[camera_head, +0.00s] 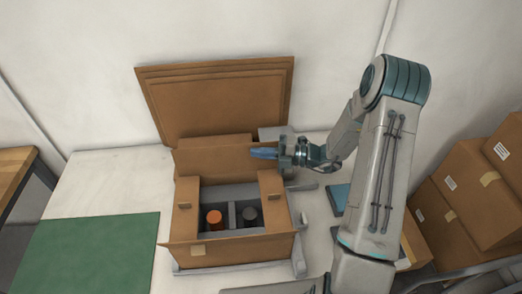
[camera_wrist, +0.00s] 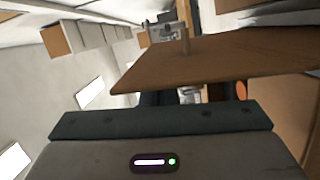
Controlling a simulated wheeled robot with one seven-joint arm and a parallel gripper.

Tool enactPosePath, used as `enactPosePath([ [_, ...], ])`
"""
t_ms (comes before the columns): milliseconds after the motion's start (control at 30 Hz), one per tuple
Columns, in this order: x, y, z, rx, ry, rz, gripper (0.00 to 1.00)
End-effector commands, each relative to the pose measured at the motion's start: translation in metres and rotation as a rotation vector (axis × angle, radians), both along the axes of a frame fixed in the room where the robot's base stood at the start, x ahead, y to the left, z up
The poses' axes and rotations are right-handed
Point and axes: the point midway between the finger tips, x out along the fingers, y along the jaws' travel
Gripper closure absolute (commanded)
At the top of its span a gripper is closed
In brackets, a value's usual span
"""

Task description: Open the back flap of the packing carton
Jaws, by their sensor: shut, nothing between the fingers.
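The packing carton (camera_head: 228,249) stands on the light table, with its top open in the middle. Its back flap (camera_head: 212,158) stands raised and tilted back at the far side, in front of stacked cardboard sheets. The left flap (camera_head: 185,212) and right flap (camera_head: 272,205) lie beside the opening. My gripper (camera_head: 264,153) is shut and empty at the right end of the back flap; whether it touches is unclear. In the wrist view a brown cardboard panel (camera_wrist: 215,60), likely a flap, crosses in front of the camera and hides the fingertips.
Inside the carton, a grey divider separates an orange-topped part (camera_head: 214,217) from a dark part (camera_head: 250,214). Flat cardboard sheets (camera_head: 225,95) lean on the wall behind. A green mat (camera_head: 90,255) lies left. Closed boxes (camera_head: 465,200) stand right. The table's back left is clear.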

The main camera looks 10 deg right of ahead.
Motion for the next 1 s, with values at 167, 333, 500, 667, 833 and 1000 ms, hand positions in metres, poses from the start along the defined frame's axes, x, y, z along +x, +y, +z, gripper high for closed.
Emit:
enactPosePath([
  [167,0.0061,0.0002,0.0004,0.001,-0.001,0.001,1.00],
  [333,0.0092,0.0003,0.0002,0.000,-0.003,0.001,1.00],
  [500,0.0106,0.0003,0.0002,0.000,-0.003,0.001,1.00],
  [667,0.0108,0.0002,0.0001,0.000,-0.004,0.001,1.00],
  [833,0.0107,0.0004,0.0001,0.000,-0.004,0.001,1.00],
  [1000,0.0104,-0.0020,0.0002,0.000,-0.004,0.001,1.00],
])
